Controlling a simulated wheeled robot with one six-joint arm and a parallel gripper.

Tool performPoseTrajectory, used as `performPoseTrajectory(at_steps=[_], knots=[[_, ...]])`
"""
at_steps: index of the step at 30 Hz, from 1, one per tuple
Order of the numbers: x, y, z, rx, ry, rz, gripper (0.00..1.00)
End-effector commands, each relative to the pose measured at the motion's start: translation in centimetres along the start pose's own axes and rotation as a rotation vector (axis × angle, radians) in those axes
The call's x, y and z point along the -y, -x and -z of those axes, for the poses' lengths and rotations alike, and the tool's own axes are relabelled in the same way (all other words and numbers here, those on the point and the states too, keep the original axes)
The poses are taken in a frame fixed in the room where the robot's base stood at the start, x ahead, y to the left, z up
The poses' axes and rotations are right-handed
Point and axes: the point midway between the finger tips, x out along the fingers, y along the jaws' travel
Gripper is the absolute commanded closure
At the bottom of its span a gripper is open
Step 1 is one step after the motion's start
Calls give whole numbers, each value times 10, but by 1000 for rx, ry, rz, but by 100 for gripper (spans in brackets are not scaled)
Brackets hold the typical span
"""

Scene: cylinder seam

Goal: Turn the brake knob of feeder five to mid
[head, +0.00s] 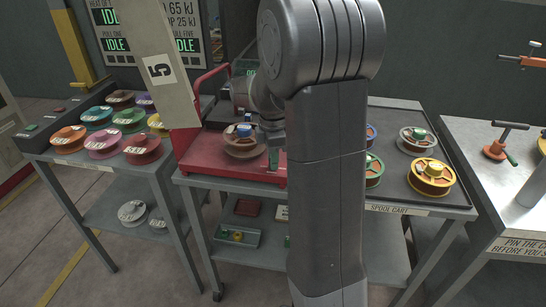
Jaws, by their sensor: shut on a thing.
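A tall beige post (160,70) with a white label reading 5 stands at the upper left. My gripper (273,150) is low over the right side of a red tray-like base (215,165), partly hidden by my arm. Its jaws are shut on what looks like a small upright green part (273,160); I cannot tell whether this is the brake knob, nor its setting. Just left of the gripper, a spool (243,147) with a blue hub lies on the red base. No knob with a readable mid mark shows.
A left table (55,160) holds several coloured spools. The spool cart (445,208) on the right holds several more, including a yellow one (431,177). A pale bench (505,200) with a T-handled tool (503,140) stands far right. My arm blocks the middle.

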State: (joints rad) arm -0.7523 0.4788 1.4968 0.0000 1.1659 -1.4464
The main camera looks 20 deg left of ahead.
Motion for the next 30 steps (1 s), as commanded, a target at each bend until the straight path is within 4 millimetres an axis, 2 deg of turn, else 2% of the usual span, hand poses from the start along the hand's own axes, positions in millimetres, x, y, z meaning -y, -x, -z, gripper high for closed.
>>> performPoseTrajectory(at_steps=[11, 30], knots=[[0, 2, 0, 0, -105, 0, 100], [0, 2, 0, 1, -673, 0, 100]])
